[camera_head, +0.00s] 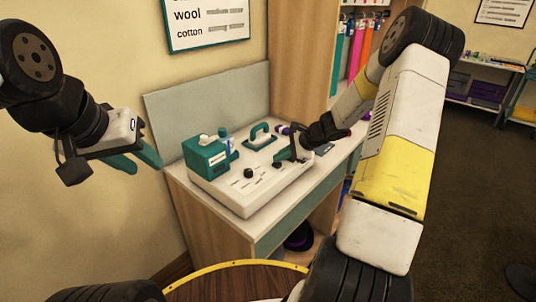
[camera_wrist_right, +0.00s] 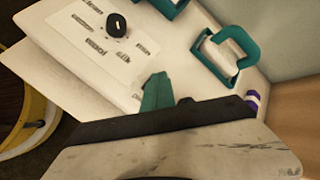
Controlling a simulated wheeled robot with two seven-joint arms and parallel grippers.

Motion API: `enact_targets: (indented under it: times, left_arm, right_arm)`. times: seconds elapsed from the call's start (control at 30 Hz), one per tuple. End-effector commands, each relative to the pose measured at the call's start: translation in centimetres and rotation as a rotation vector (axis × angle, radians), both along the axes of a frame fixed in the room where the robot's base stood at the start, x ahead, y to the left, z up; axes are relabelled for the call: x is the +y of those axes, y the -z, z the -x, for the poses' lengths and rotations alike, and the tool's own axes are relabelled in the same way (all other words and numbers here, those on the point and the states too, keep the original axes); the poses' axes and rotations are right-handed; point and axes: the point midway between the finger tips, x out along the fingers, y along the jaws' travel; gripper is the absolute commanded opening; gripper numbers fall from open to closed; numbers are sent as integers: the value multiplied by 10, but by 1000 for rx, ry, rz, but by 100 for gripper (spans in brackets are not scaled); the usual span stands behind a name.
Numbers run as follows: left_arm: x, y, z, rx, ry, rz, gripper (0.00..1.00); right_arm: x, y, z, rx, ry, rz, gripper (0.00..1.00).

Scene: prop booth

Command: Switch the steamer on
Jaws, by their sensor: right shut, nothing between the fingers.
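The steamer (camera_head: 240,196) is a white console on the table, with a teal tank (camera_head: 205,158) at its left end. A black knob (camera_head: 248,173) sits on its top panel. In the right wrist view the knob (camera_wrist_right: 117,25) shows a light mark, and small printed labels surround it. My right gripper (camera_head: 292,152) is over the console's right part, right of the knob and apart from it. Its teal fingers (camera_wrist_right: 157,92) are shut and empty in the right wrist view. My left gripper (camera_head: 142,160) hangs left of the table, its teal fingers apart and empty.
A teal handle (camera_head: 260,136) stands behind the panel, near my right gripper; it also shows in the right wrist view (camera_wrist_right: 232,48). A purple-and-white item (camera_wrist_right: 252,100) lies to its right. A grey board (camera_head: 205,105) backs the table. A wooden cabinet (camera_head: 305,50) stands behind right.

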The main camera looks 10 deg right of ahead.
Motion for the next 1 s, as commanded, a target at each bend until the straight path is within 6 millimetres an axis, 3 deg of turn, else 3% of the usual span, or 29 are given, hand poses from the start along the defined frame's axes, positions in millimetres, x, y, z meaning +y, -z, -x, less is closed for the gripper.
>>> enact_targets:
  times: [1.0]
  left_arm:
    - [0, 0, 0, 0, 0, 0, 36]
  right_arm:
    - [0, 10, 1, 2, 0, 1, 0]
